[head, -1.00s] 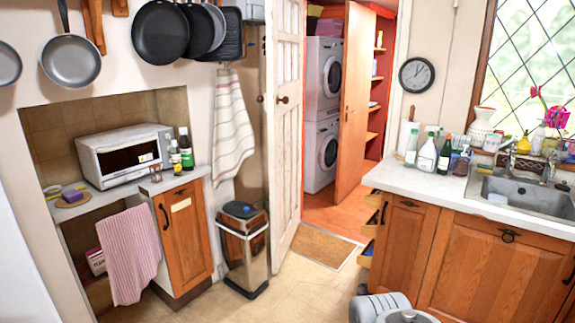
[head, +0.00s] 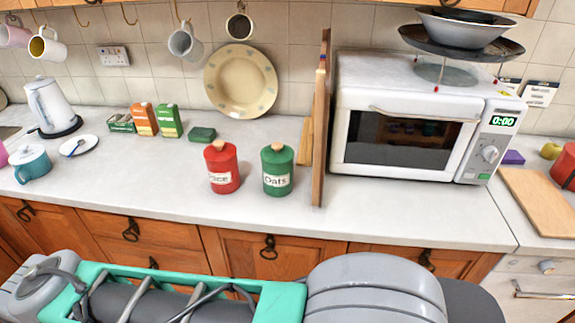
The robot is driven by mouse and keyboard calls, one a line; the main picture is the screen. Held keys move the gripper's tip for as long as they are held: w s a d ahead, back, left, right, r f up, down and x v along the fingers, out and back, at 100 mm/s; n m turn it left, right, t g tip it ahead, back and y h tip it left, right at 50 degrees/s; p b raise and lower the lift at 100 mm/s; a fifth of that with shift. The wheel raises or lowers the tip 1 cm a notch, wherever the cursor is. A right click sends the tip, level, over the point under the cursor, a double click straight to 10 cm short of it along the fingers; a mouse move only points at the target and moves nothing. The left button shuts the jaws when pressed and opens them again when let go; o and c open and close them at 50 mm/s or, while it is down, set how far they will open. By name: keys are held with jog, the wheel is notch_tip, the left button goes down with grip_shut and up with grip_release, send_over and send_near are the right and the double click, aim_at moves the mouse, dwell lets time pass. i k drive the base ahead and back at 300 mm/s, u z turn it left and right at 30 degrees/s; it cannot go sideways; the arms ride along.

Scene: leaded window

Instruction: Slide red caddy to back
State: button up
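The red caddy (head: 222,170) is a red canister with a wooden knob and a pale label that seems to read "Rice". It stands upright on the pale worktop (head: 150,180), nearer the front edge than the tiled wall. A green caddy (head: 277,172) labelled "Oats" stands just to its right, with a small gap between them. My own grey and teal arm parts cross the bottom of the head view, in front of the counter. My gripper is not in view.
Behind the red caddy lies a small green box (head: 202,134), with a decorated plate (head: 241,82) against the wall. Upright wooden boards (head: 320,130) and a white microwave (head: 420,120) stand right. Tea boxes (head: 157,120) and a kettle (head: 50,106) stand left.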

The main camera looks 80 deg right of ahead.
aim_at(224, 177)
jog(key=z, duration=2)
jog(key=k, duration=0.5)
jog(key=u, duration=2.15)
jog(key=i, duration=1.7)
jog(key=z, duration=1.95)
